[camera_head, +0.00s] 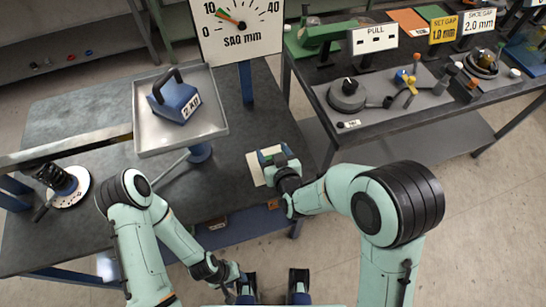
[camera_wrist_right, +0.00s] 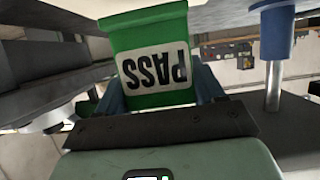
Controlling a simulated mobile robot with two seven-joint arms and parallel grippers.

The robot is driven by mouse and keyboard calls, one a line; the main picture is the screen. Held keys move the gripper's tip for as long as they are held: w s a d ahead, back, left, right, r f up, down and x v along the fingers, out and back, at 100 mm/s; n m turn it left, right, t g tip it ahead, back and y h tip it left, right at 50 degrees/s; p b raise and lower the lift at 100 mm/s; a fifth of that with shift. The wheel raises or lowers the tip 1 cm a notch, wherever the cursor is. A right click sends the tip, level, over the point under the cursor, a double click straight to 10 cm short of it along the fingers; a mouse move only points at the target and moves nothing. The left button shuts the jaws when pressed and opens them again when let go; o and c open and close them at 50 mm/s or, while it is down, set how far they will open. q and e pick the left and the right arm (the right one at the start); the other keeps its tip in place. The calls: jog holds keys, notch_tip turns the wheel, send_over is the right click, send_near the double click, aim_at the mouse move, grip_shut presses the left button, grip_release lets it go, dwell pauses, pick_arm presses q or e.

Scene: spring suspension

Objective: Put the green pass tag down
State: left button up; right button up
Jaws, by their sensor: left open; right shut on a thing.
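The green tag (camera_wrist_right: 145,55) fills the middle of the right wrist view, with PASS upside down on its white label. My right gripper (camera_head: 273,155) is shut on it, over a cream pad (camera_head: 252,170) at the right side of the grey bench. In the head view the gripper mostly hides the tag. In the wrist view the tag's wide green edge is close to a pale surface (camera_wrist_right: 215,12); I cannot tell whether they touch. My left gripper (camera_head: 238,272) is open, low in the head view, in front of the bench and away from the tag.
A metal tray (camera_head: 213,128) holds a blue 2 KG weight (camera_head: 178,101). A SAG mm dial (camera_head: 240,28) stands behind it. A spring on a white disc (camera_head: 66,190) is at left. A second bench (camera_head: 400,125) at right carries gauges and signs. Bare bench lies left of the pad.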

notch_tip(320, 180, down, 2)
jog(key=shift+f, duration=0.1)
jog(key=shift+f+b, duration=0.15)
jog(key=shift+b, duration=0.2)
jog(key=o, duration=1)
